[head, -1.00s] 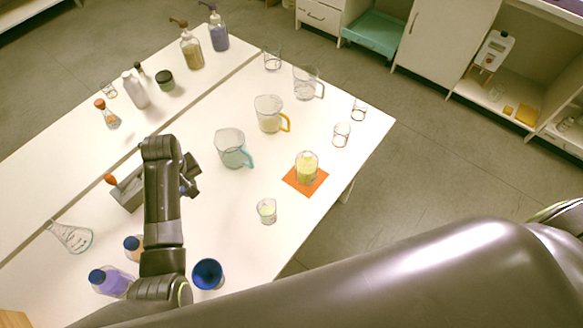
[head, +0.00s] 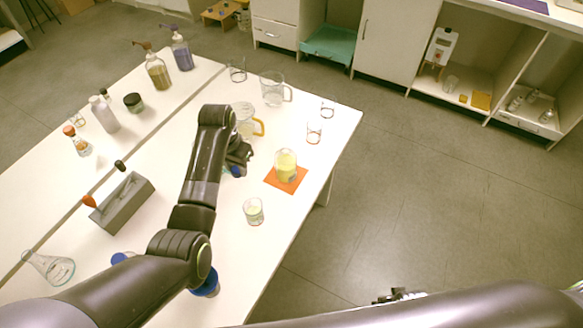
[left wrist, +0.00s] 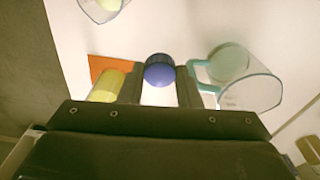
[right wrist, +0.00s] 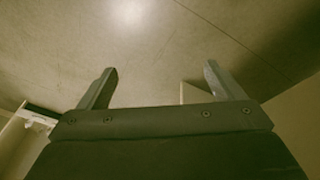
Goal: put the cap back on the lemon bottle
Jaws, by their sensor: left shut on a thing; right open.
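The lemon bottle (head: 285,167), clear with yellow contents and no cap on it, stands upright on an orange mat (head: 299,182) near the table's right edge. It also shows partly in the left wrist view (left wrist: 108,88), beside the left finger. My left gripper (head: 238,166) is shut on a blue cap (left wrist: 159,72), held between the fingertips above the table. In the head view the blue cap (head: 236,171) is mostly covered by the gripper, left of the bottle and apart from it. My right gripper (right wrist: 158,82) is open and empty over the floor, off the table.
A teal-handled pitcher (left wrist: 226,64) stands close beside the left gripper. An orange-handled pitcher (head: 243,119) is behind it. A small beaker (head: 253,211) stands in front of the mat. A grey holder (head: 125,208) and a blue cup (head: 209,285) are on the left and front.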

